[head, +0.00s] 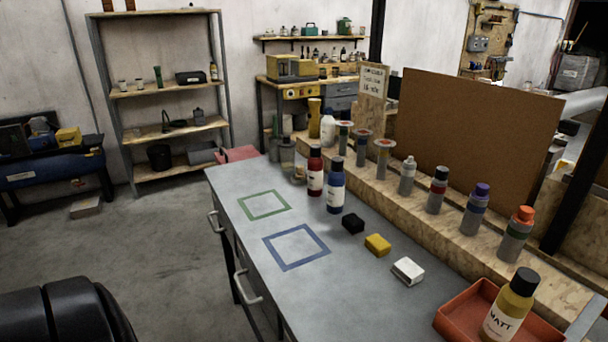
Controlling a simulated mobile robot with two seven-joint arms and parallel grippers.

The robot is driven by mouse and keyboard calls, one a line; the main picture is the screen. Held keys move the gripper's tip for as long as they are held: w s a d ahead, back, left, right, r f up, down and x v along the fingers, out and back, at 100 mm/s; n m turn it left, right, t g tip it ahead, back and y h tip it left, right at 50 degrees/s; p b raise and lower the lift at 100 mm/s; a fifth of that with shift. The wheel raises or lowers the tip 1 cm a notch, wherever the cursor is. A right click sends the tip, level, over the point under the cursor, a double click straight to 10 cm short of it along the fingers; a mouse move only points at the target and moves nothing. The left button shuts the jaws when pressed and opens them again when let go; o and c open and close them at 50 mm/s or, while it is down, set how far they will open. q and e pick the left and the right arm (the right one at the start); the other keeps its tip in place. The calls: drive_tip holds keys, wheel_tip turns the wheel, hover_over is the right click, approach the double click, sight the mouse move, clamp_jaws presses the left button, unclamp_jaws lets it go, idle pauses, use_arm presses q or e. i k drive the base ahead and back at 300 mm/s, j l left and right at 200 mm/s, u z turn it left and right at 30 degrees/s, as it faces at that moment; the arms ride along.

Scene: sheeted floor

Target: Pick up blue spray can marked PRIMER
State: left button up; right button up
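The blue spray can (336,197) stands upright on the grey workbench (225,188), with a black cap and a white label. The writing on its label is too small to read. A dark red can (315,176) with a black cap stands just behind it to the left. A yellow can (507,308) with a black cap and a label reading MATT stands in the red tray at the front right. Neither of my grippers is in view.
Green (263,205) and blue (296,247) square outlines mark the bare bench top. Black (353,223), yellow (378,244) and white (408,270) blocks lie in front of the blue can. The red tray (455,320) is at front right. Several grey cans line the wooden ledge (395,196).

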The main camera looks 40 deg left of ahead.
sight(336, 180)
drive_tip(key=j+z, duration=0.1)
drive_tip(key=j, duration=0.5)
drive_tip(key=k+j, duration=0.1)
drive_tip(key=j, duration=0.45)
drive_tip(key=j+z, duration=0.15)
drive_tip(key=j, duration=0.4)
drive_tip(key=k+j, duration=0.15)
drive_tip(key=j, duration=0.45)
drive_tip(key=z, duration=0.05)
